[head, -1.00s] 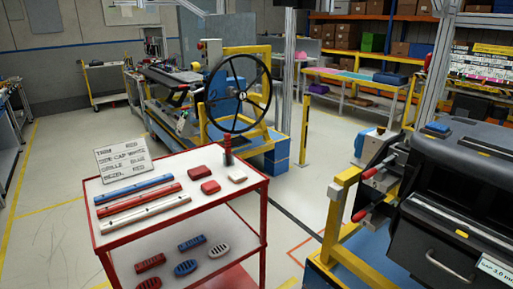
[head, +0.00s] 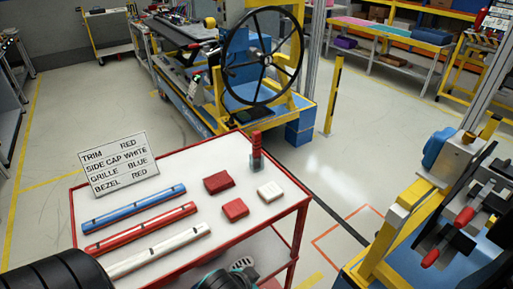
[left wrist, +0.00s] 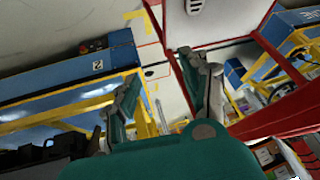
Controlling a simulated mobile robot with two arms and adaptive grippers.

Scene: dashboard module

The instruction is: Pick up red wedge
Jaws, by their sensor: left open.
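Two small red blocks, a rear one (head: 218,183) and a front one (head: 235,209), lie on the white top of the red cart. A tall ribbed red piece (head: 256,146) stands upright in a grey holder near the cart's back right. I cannot tell for sure which of these is the red wedge. My left gripper (left wrist: 160,75) is open and empty in the left wrist view, apart from all of them. Teal and black gripper parts show at the bottom edge of the head view, in front of the cart. My right gripper is not in view.
A white block (head: 270,191) and blue (head: 135,205), red (head: 140,228) and white (head: 158,250) strips lie on the cart (head: 300,200). A sign (head: 118,165) stands at its back left. A yellow-framed fixture (head: 400,225) is to the right, with open floor between.

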